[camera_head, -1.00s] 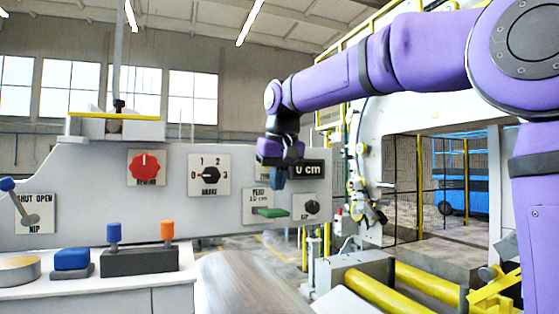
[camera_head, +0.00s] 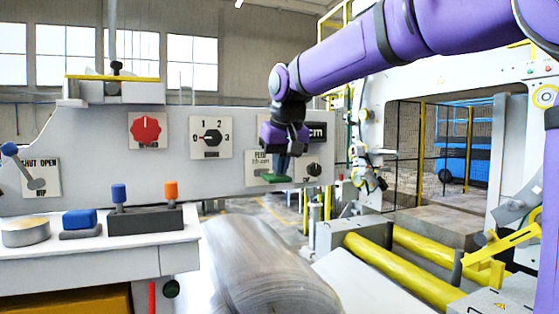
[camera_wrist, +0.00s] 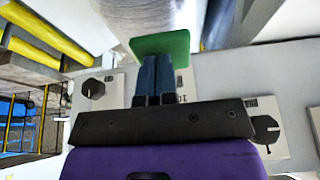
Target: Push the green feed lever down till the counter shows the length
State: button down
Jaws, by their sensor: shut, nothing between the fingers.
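The green feed lever (camera_head: 274,178) sticks out from its white plate (camera_head: 255,165) on the grey panel. In the wrist view the lever (camera_wrist: 160,44) is a flat green paddle at the fingertips. My gripper (camera_head: 283,168) is shut and empty, with its blue fingers side by side. Its fingertips (camera_wrist: 158,62) are at the paddle and seem to touch it; the exact contact is hard to tell. The counter (camera_head: 317,132) is mostly hidden behind my gripper; only "cm" shows, and its number cannot be read.
A dark knob (camera_head: 314,169) sits just right of the lever. Below is a large wrapped coil or roll (camera_head: 265,265). Yellow rollers (camera_head: 400,270) lie at lower right.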

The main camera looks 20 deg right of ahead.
aim_at(281, 182)
jog(key=shift+s+f+t, duration=0.25)
jog(key=shift+f+t, duration=0.35)
jog(key=shift+f, duration=0.1)
notch_tip(281, 182, down, 4)
jog(key=shift+r, duration=0.25)
